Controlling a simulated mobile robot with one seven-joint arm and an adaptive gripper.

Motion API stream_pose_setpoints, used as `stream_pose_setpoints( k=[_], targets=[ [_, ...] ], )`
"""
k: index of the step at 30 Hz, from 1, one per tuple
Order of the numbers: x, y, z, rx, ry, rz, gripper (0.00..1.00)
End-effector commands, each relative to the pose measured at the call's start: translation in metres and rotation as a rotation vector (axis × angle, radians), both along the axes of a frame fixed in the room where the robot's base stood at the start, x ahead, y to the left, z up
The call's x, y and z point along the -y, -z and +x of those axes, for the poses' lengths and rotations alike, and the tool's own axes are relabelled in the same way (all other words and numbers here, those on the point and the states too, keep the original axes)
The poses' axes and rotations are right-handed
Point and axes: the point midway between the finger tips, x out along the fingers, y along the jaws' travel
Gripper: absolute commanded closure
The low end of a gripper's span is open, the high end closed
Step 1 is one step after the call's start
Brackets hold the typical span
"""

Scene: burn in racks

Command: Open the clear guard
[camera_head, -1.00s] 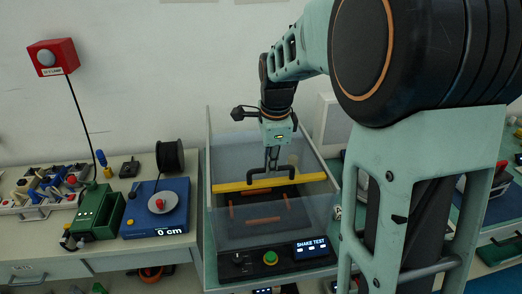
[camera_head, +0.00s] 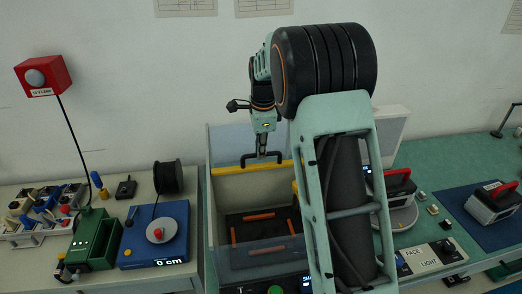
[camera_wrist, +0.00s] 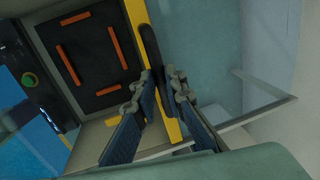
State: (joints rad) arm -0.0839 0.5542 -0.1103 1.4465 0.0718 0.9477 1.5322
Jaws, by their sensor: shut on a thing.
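The clear guard (camera_wrist: 205,65) is a see-through panel edged by a yellow bar (camera_head: 230,170), with a black handle (camera_head: 248,159) on the bar. My gripper (camera_head: 262,155) is at the handle, its fingers pointing down. In the wrist view my gripper (camera_wrist: 164,78) is shut on the black handle (camera_wrist: 150,45). The yellow bar lies toward the back of the shake test box (camera_head: 209,215), and the dark bed (camera_head: 258,225) with orange strips shows uncovered in front of it. My arm hides the right side of the box.
A blue device (camera_head: 150,250) reading 0 cm, a green box (camera_head: 95,240) and a black spool (camera_head: 168,177) stand on the left bench. Red-handled devices (camera_head: 494,203) stand on the right bench. The wall is close behind.

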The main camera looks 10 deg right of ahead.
Motion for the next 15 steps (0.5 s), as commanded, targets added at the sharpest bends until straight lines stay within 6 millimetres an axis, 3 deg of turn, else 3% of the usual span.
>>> stream_pose_setpoints(
  k=[10,11,15],
  targets=[
    [-0.0002,-0.0002,0.0004,0.001,0.000,0.000,1.00],
    [-0.0002,-0.0002,0.0004,0.000,0.000,0.000,0.86],
    [-0.0002,-0.0002,0.0003,0.000,0.000,0.000,0.71]
  ],
)
